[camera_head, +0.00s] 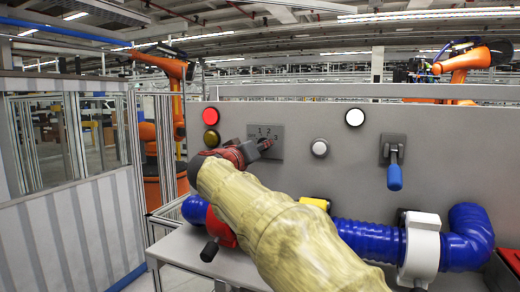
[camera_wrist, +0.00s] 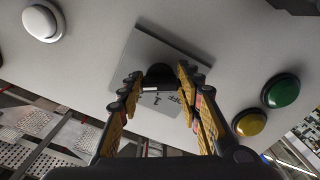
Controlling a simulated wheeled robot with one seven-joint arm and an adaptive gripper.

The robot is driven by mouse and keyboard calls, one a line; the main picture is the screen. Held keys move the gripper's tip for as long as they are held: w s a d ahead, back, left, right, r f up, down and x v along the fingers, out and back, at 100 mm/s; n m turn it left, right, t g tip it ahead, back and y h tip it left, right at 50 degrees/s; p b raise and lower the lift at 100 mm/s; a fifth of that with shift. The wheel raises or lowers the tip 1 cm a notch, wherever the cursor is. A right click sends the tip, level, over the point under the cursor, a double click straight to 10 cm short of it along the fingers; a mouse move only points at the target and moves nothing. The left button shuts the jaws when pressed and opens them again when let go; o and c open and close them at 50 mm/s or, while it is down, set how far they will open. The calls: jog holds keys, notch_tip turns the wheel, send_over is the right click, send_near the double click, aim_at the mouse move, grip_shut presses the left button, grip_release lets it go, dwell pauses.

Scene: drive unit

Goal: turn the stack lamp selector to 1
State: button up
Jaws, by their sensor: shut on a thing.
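In the wrist view the plate (camera_wrist: 145,55) appears turned over, and the dark selector knob (camera_wrist: 158,74) is between my fingertips. My gripper (camera_head: 262,145) is shut on the knob; its yellow-padded fingers also show in the wrist view (camera_wrist: 158,80). My fingers cover much of the knob, so I cannot tell which number it points to.
A green lamp (camera_wrist: 283,90) shows in the wrist view. Right are a white round knob (camera_head: 320,148), a white lamp (camera_head: 355,117) and a blue-handled lever (camera_head: 395,170). Blue pipe (camera_head: 368,240) runs below.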

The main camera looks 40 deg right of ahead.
jog(key=shift+c, duration=1)
jog(key=shift+n+b, duration=0.35)
jog(key=shift+n, duration=0.05)
jog(key=n, duration=0.5)
jog(key=n+b, duration=0.1)
jog(key=n, duration=0.4)
jog(key=n+b, duration=0.1)
jog(key=n, duration=0.3)
jog(key=shift+r+n, duration=0.25)
jog(key=shift+n, duration=0.45)
jog(key=o, duration=1.2)
jog(key=shift+c, duration=0.2)
jog(key=shift+s, duration=0.1)
